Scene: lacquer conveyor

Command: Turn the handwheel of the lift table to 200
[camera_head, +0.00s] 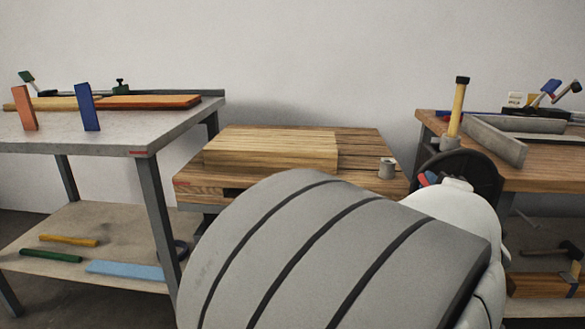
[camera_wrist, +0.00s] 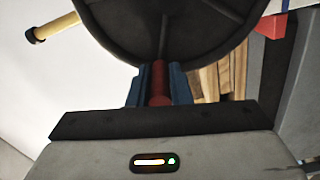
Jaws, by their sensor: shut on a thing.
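The lift table (camera_head: 355,147) stands in the middle of the head view, with a wooden top and a pale wood block (camera_head: 270,151) lying on it. The dark round handwheel (camera_head: 465,163) is at its right, partly hidden by my arm; it also fills the top of the wrist view (camera_wrist: 190,30). Its red handle (camera_wrist: 159,82) sits between the blue fingers of my gripper (camera_wrist: 154,85), which is shut on it. In the head view my gripper (camera_head: 428,179) is small and mostly hidden by my wrist. No scale or number for the height is readable.
A grey workbench (camera_head: 165,132) with orange and blue upright pieces stands at left.

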